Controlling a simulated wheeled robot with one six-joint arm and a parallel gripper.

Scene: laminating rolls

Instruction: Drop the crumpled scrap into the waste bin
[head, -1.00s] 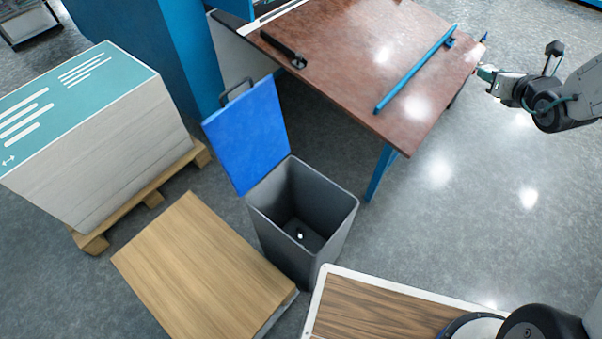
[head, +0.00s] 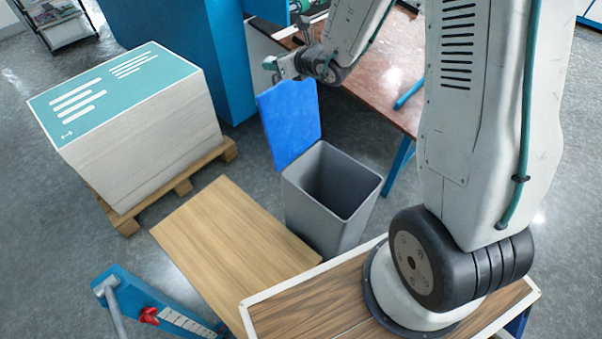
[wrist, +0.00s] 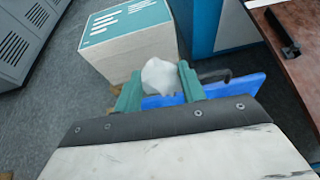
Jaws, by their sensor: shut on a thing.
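The crumpled scrap (wrist: 160,77) is a white wad held between the two green fingers of my gripper (wrist: 158,88) in the wrist view. In the head view my gripper (head: 273,70) is up near the top edge of the raised blue lid, and I cannot make out the scrap there. The waste bin (head: 322,215) is a grey upright box with an open top. Its blue lid (head: 290,122) stands open at the back left. In the wrist view the lid (wrist: 240,90) lies behind and right of the fingers, and the bin's opening is hidden.
A paper stack (head: 140,140) on a wooden pallet (head: 205,170) stands at left. A low wooden board (head: 225,235) lies beside the bin. A brown table (head: 385,90) is behind it, partly hidden by my arm. A blue-handled device (head: 150,305) is at lower left.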

